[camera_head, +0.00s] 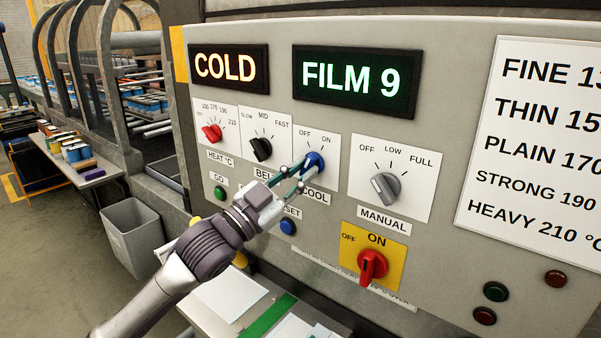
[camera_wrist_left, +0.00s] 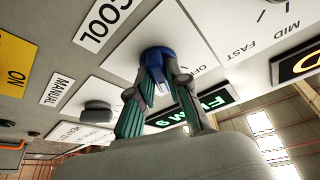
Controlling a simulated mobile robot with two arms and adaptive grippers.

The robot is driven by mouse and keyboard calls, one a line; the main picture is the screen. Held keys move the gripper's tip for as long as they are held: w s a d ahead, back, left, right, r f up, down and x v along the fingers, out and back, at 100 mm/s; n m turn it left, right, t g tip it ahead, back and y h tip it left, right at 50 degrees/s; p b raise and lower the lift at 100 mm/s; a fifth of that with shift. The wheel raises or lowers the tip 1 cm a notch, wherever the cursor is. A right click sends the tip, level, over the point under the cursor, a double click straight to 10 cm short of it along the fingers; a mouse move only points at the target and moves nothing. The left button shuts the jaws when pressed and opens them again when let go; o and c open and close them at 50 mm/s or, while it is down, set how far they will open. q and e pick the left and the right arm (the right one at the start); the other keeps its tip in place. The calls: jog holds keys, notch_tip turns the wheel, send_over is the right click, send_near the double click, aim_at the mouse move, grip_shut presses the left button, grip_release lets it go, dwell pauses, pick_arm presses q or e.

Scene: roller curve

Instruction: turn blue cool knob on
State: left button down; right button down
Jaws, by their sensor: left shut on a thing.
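The blue COOL knob (camera_head: 313,163) sits on a white plate marked OFF and ON, in the middle of the grey control panel (camera_head: 450,255). My left gripper (camera_head: 303,174) comes in from the lower left and is shut on the blue knob. In the left wrist view, the two green-padded fingers (camera_wrist_left: 160,92) close on both sides of the blue knob (camera_wrist_left: 157,62). The fingers partly hide the knob, and I cannot tell exactly which mark it points to. My right gripper does not show.
A black belt knob (camera_head: 261,149) and a red heat knob (camera_head: 212,132) sit left of the blue one. A grey manual knob (camera_head: 385,186) and a red main switch (camera_head: 372,266) are to the right. A blue reset button (camera_head: 288,227) lies just below my gripper.

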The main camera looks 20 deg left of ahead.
pick_arm(q)
jog(key=c, duration=1.1)
grip_release()
jog(key=shift+v, duration=6)
